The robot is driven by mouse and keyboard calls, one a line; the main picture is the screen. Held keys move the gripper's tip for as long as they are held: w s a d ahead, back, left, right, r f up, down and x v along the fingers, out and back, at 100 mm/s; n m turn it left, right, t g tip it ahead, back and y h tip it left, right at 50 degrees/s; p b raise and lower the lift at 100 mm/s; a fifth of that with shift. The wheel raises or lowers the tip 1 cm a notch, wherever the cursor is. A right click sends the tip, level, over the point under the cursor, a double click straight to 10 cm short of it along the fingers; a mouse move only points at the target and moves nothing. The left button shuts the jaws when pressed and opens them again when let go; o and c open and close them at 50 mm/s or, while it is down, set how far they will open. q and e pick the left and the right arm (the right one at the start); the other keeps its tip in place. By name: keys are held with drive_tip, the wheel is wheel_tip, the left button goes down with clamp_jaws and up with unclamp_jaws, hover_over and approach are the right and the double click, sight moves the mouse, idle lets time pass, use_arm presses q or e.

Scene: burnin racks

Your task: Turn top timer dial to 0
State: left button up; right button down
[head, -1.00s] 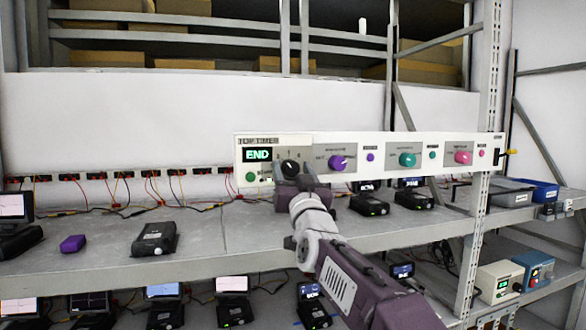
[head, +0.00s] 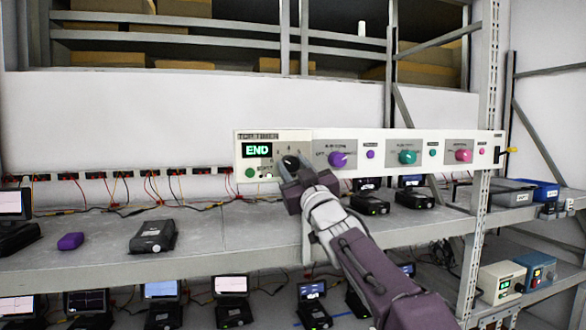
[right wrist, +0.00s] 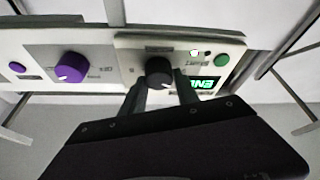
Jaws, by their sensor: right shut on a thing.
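The top timer (head: 275,137) is the left section of the white panel on the shelf front. Its display (head: 257,150) reads END in green. Its black dial (head: 291,161) is at the right of the display, partly hidden by my right gripper (head: 290,168). In the right wrist view the black dial (right wrist: 159,70) sits between the two fingers of my right gripper (right wrist: 160,88), which is shut on it. Exactly where the dial's pointer stands on the scale is too small to tell. My left gripper is in neither view.
On the same panel are purple (head: 338,160), teal (head: 407,157) and pink (head: 463,156) knobs with small buttons beside them. A green button (head: 250,173) is below the display. Black devices (head: 153,236) and a purple block (head: 71,241) stand on the shelf. A rack post (head: 480,200) rises at right.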

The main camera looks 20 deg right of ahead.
drive_tip(key=n+y+p, duration=0.1)
drive_tip(key=n, duration=0.2)
drive_tip(key=shift+r+g+p, duration=0.15)
drive_tip(key=shift+g+p, duration=0.15)
drive_tip(key=shift+p, duration=0.1)
drive_tip(key=shift+n+y+p, duration=0.55)
drive_tip(key=shift+n+y, duration=0.25)
drive_tip(key=shift+n, duration=0.2)
drive_tip(key=c, duration=0.9)
unclamp_jaws()
drive_tip(key=shift+f, duration=0.2)
drive_tip(key=b+v, duration=0.1)
drive_tip(key=v, duration=0.1)
drive_tip(key=b+v, duration=0.2)
drive_tip(key=shift+s+d+f, duration=0.15)
drive_tip(key=shift+s+f, duration=0.1)
drive_tip(key=shift+f, duration=0.1)
drive_tip(key=b, duration=0.2)
approach(292, 167)
drive_tip(key=shift+s+r, duration=0.1)
drive_tip(key=shift+r, duration=0.35)
